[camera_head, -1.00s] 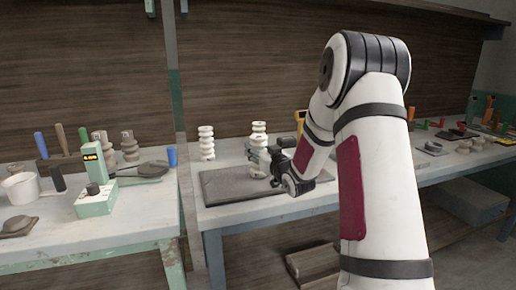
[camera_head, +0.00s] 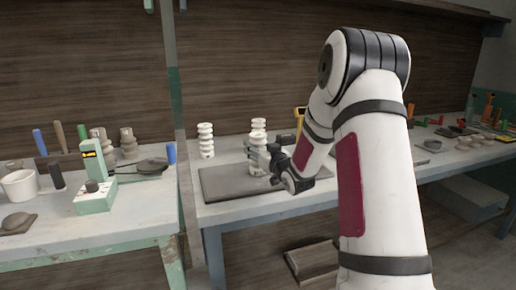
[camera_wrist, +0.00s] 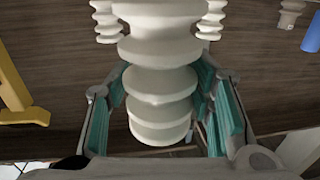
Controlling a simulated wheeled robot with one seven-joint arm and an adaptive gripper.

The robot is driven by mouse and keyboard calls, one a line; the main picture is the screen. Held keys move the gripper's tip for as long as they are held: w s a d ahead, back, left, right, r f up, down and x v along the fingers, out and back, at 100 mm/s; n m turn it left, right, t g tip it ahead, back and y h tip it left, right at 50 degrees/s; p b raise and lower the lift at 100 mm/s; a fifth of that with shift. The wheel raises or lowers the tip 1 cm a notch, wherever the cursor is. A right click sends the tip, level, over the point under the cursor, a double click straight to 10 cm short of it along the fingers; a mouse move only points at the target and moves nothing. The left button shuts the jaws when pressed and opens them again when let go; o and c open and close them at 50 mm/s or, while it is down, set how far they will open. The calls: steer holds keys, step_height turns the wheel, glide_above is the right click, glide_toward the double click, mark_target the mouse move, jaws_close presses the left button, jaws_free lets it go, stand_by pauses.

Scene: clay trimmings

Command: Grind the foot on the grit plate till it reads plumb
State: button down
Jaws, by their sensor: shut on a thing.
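My gripper (camera_head: 270,158) is shut on a white ribbed ceramic piece (camera_head: 257,153). In the wrist view the piece (camera_wrist: 160,85) stands between the teal finger pads (camera_wrist: 165,100), which lie on both sides of it. In the head view it is roughly upright over the dark grit plate (camera_head: 222,186) on the right bench.
Two similar white ribbed pieces stand behind the plate, one at the left (camera_head: 205,141) and one just behind the held piece (camera_head: 259,125). A yellow tool (camera_head: 299,116) stands behind my wrist. A white cup (camera_head: 19,186) is on the left bench. A gap separates the benches.

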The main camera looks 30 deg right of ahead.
steer(key=shift+f+b, duration=0.35)
stand_by(0.5)
steer(key=shift+a, duration=0.1)
steer(key=shift+w+a, duration=0.2)
steer(key=shift+a, duration=0.25)
steer(key=shift+w+a+b, duration=0.5)
steer(key=shift+a+b, duration=0.25)
steer(key=shift+a, duration=1)
steer(key=shift+w+a+b, duration=0.45)
steer(key=shift+a+b, duration=0.25)
steer(key=shift+a, duration=1)
steer(key=shift+w+a+b, duration=0.5)
steer(key=shift+a+b, duration=0.25)
steer(key=shift+a, duration=1)
steer(key=shift+s+d, duration=0.2)
steer(key=shift+d, duration=0.55)
steer(key=shift+s+d, duration=0.2)
steer(key=shift+d, duration=0.55)
steer(key=shift+d, duration=0.15)
